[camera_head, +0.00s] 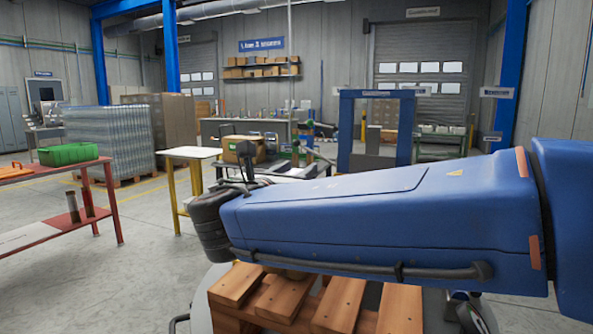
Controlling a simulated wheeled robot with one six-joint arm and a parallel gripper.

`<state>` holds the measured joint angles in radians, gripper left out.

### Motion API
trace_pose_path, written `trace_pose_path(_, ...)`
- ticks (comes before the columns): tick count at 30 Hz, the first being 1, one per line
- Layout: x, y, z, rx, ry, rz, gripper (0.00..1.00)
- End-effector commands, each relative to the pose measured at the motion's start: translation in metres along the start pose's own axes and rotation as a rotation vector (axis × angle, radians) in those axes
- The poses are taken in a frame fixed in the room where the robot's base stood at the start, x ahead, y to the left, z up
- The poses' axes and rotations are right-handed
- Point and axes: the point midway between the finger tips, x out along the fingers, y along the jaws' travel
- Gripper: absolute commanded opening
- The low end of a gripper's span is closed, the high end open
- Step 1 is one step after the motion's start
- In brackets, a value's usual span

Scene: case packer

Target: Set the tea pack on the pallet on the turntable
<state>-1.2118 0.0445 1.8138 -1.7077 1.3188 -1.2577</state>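A wooden pallet (338,303) lies low in front of me, its slats partly hidden under my blue arm. A grey rounded surface (198,312), which looks like the turntable, shows beside and below the pallet. The visible slats are bare. A brown carton with a green mark (240,148) stands beyond the arm's dark end joint, by a dark table; I cannot tell whether it is the tea pack. My arm reaches across the view from the right. My gripper's fingers cannot be made out.
A red table (110,200) with a green bin (68,154) stands at left. A yellow-legged table (190,153) is behind it. A blue frame (346,130) stands beyond my arm. Wrapped pallet loads (108,138) stand at the back left. Open floor lies between the tables.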

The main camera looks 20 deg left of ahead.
Motion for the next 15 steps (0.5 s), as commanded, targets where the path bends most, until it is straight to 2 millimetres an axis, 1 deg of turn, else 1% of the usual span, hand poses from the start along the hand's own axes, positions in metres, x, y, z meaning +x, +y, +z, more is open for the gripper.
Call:
trace_pose_path(5, 0.000, 0.000, 0.001, 0.000, 0.000, 0.000, 0.41)
trace_pose_path(8, -0.004, 0.000, 0.001, 0.000, 0.000, 0.001, 0.41)
trace_pose_path(11, -0.013, 0.001, 0.001, 0.000, -0.001, 0.002, 0.41)
trace_pose_path(15, -0.036, 0.002, 0.001, 0.000, 0.000, 0.004, 0.41)
